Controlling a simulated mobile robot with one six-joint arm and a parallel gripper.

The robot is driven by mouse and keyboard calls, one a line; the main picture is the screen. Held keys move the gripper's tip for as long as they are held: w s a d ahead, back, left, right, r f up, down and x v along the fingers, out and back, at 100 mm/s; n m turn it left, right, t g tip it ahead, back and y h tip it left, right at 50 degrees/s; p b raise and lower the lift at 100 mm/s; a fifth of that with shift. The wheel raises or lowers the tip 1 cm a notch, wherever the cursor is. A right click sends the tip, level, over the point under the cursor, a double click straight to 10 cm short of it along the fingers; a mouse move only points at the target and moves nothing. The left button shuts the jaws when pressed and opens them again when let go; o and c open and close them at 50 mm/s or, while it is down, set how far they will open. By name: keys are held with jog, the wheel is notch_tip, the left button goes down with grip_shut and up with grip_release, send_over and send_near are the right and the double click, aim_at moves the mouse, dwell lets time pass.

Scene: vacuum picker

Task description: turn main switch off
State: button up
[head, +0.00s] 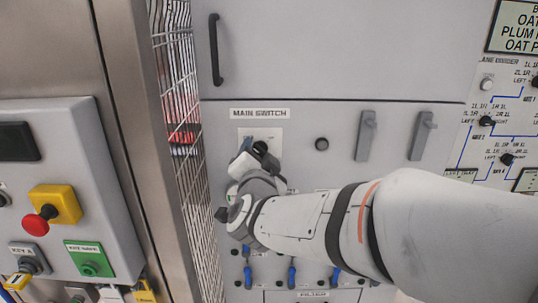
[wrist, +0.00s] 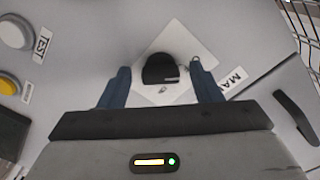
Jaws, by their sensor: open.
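The main switch is a black rotary knob (wrist: 161,69) on a pale square plate (wrist: 195,40) in the wrist view. In the head view the knob (head: 260,148) shows just beside my gripper, below the "MAIN SWITCH" label (head: 260,113). My gripper (wrist: 162,80) is open, with its blue fingers on either side of the knob. I cannot tell whether the fingers touch it. In the head view my gripper (head: 243,155) is partly hidden by my wrist and arm.
A black round button (head: 321,144) and two grey handles (head: 366,135) (head: 422,135) are right of the switch. A wire mesh guard (head: 181,110) stands close on the left. A red emergency button (head: 36,224) is on a grey box further left. Several blue levers (head: 292,275) are below.

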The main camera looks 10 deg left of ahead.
jog(key=v, duration=0.7)
jog(key=shift+s+b, duration=0.4)
jog(key=shift+b, duration=0.05)
jog(key=shift+d, duration=0.1)
